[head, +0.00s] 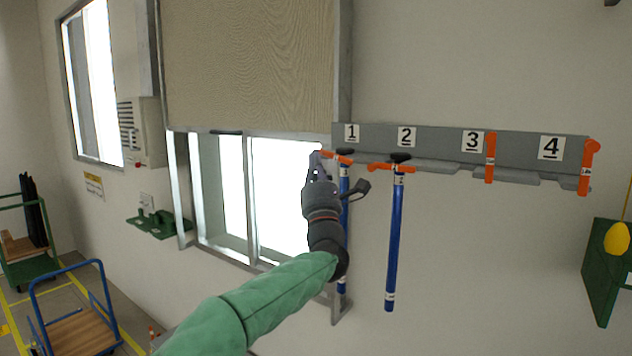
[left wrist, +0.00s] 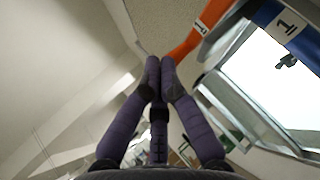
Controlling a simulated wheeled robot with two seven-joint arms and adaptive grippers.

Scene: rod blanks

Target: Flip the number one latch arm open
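The number one latch arm (head: 336,155) is an orange bar lying roughly level across the top of a blue rod (head: 344,222) below the "1" plate (head: 352,132). My left gripper (head: 317,168) is at the bar's left end, partly in front of the rod. In the left wrist view its two purple fingers (left wrist: 159,75) are together at the tips. The orange latch arm (left wrist: 200,35) runs down to the right fingertip there; I cannot tell if they touch. The rod's "1" label (left wrist: 287,25) shows at upper right. My right gripper is not in view.
The grey rack (head: 437,143) is on the wall. The number two latch arm (head: 388,167) lies level over a second blue rod (head: 395,240). The number three (head: 490,158) and four (head: 588,166) latch arms stand upright. A window (head: 285,195) is behind my left arm.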

